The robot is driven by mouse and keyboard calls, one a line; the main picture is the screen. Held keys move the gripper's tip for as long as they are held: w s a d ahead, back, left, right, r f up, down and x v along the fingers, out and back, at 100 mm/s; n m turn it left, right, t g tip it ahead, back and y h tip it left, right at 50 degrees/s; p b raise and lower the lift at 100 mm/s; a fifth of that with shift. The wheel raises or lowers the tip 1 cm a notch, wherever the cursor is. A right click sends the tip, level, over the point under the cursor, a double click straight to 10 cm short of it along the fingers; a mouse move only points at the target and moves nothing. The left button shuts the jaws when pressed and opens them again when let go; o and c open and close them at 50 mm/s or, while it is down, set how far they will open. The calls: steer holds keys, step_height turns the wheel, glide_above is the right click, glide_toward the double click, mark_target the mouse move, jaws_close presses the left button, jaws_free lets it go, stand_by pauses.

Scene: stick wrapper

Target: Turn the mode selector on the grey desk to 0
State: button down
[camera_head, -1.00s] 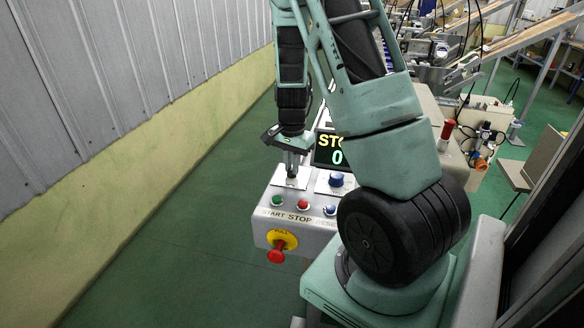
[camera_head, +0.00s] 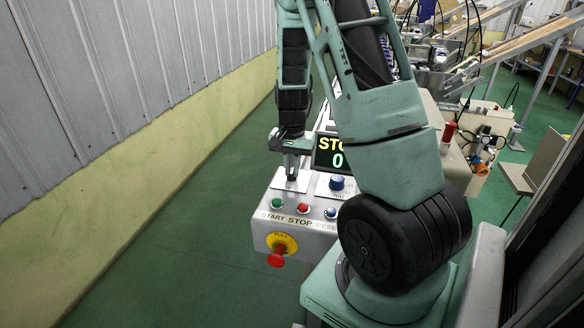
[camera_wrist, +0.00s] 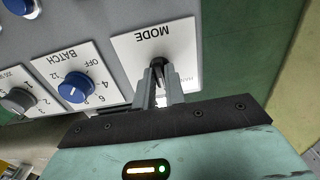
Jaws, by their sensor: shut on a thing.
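The grey desk (camera_head: 262,228) is a sloped control panel in the middle of the head view. The mode selector (camera_wrist: 157,62) is a small dark knob on a white plate marked MODE (camera_wrist: 128,44), upside down in the wrist view. My gripper (camera_wrist: 160,72) is shut on the selector, its two fingers on either side of the knob. In the head view my gripper (camera_head: 291,178) points down onto the white plate at the desk's upper left. The fingers hide most of the knob and part of the plate's lettering, so I cannot read its setting.
A blue batch knob (camera_wrist: 77,88) sits beside the MODE plate. Green (camera_head: 277,204), red (camera_head: 303,208) and blue (camera_head: 330,212) buttons and a red emergency stop (camera_head: 277,259) line the desk front. A display (camera_head: 329,153) shows 0. Open green floor lies left.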

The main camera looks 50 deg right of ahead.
mark_target(292, 171)
steer(key=c, duration=1.5)
jaws_free()
steer(key=shift+o, duration=0.2)
step_height(292, 171, up, 18)
steer(key=b, duration=0.1)
steer(key=shift+f+b, duration=0.25)
steer(key=shift+b, duration=0.15)
